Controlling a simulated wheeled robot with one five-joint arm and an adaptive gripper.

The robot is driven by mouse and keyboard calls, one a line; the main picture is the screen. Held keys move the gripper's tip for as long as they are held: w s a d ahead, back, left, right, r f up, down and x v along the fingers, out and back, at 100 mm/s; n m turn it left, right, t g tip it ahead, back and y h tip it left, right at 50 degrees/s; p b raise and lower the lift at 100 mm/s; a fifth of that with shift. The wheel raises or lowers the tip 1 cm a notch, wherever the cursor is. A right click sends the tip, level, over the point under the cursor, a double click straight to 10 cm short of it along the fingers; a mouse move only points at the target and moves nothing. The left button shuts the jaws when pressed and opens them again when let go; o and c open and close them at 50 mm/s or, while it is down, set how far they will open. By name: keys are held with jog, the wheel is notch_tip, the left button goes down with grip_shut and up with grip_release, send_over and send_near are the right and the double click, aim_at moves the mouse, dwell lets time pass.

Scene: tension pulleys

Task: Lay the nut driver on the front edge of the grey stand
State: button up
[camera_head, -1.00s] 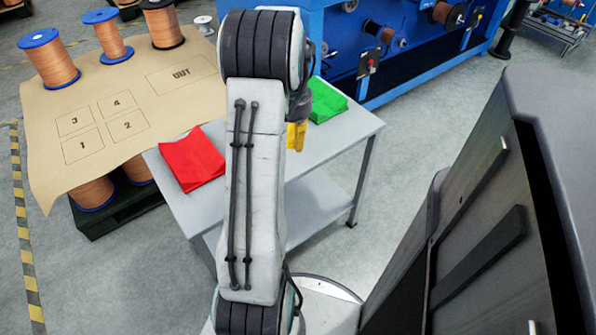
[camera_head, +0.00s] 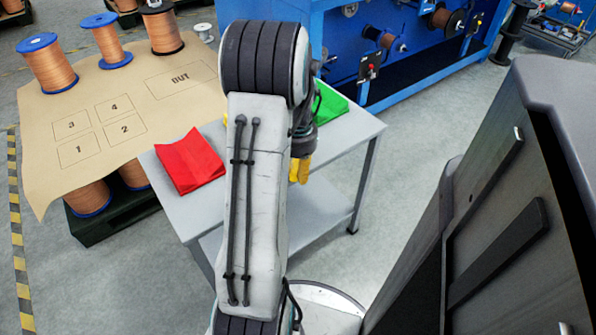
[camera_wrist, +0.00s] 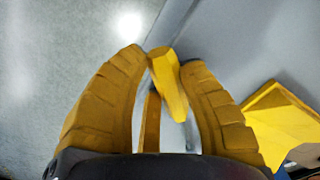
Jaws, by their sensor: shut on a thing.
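My gripper (camera_wrist: 168,95) has yellow ribbed fingers, and in the wrist view they are closed around a slim yellow faceted piece (camera_wrist: 170,85). I take this piece to be the nut driver's handle; the rest of the tool is not clearly seen. The grey stand (camera_head: 350,140) is a table with a lower shelf. In the wrist view its grey top (camera_wrist: 240,45) fills the right side, and its edge runs close to the fingertips. In the head view the yellow fingers (camera_head: 300,168) show by the stand's front edge, partly behind my arm, and the tool cannot be made out.
A red cloth (camera_head: 190,162) and a green cloth (camera_head: 329,104) lie on the stand. A yellow folded piece (camera_wrist: 280,122) lies at right in the wrist view. Copper spools (camera_head: 47,62) stand on a numbered brown sheet (camera_head: 190,100) at left. A blue machine (camera_head: 335,40) is behind.

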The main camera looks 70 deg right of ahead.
jog(key=shift+f, duration=0.1)
jog(key=o, duration=1.1)
jog(key=shift+o, duration=0.2)
notch_tip(320, 180, up, 12)
jog(key=p, duration=0.4)
jog(key=shift+a, duration=0.1)
